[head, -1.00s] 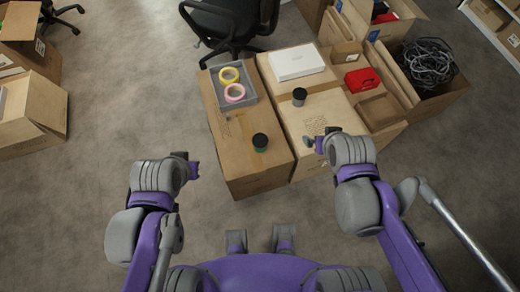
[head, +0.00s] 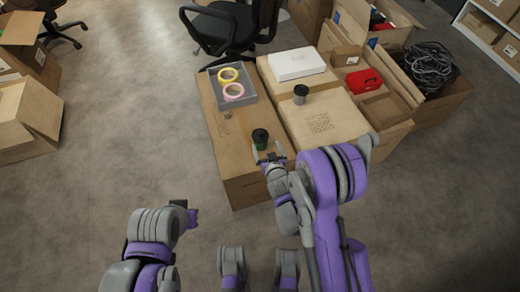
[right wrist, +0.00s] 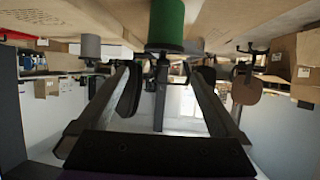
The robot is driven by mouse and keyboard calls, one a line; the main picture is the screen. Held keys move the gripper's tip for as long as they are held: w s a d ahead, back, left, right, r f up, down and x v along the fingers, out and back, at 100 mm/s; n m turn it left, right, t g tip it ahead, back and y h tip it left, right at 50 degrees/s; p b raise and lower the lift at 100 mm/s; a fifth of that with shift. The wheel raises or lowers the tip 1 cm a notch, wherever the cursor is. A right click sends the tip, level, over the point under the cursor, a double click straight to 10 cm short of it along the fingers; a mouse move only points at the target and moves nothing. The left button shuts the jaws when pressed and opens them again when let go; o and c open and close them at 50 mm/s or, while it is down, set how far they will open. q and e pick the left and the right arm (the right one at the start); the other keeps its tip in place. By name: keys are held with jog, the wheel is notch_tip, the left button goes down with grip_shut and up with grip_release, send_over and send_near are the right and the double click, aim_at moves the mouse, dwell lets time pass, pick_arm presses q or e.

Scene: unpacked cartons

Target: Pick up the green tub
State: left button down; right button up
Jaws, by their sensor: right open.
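The green tub (head: 260,140) with its black lid stands upright near the front of the left carton top. It also shows in the right wrist view (right wrist: 167,22), where the scene appears upside down. My right gripper (head: 268,154) is open at the near side of the tub, its fingertips very close to it. In the right wrist view the two fingers (right wrist: 165,82) are spread with nothing between them, and the tub is just beyond the tips. Whether a finger touches it is unclear. My left gripper (head: 192,215) is low at the left, away from the cartons; its jaws are not clear.
A grey tub with a dark lid (head: 300,95) stands on the right carton (head: 322,121). Behind are a grey tray (head: 211,88) with yellow and pink tape rolls, a white box (head: 297,65) and a red case (head: 364,81). The carton top left of the tub is clear.

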aim_at(261, 139)
jog(key=w+f, duration=0.1)
jog(key=w+a+f+p, duration=0.1)
jog(key=w+f+p, duration=0.1)
jog(key=w, duration=0.1)
jog(key=shift+w+a+f, duration=0.1)
jog(key=shift+a+f, duration=0.15)
jog(key=shift+f, duration=0.05)
jog(key=x, duration=0.5)
jog(key=shift+w, duration=0.35)
jog(key=c, duration=1.2)
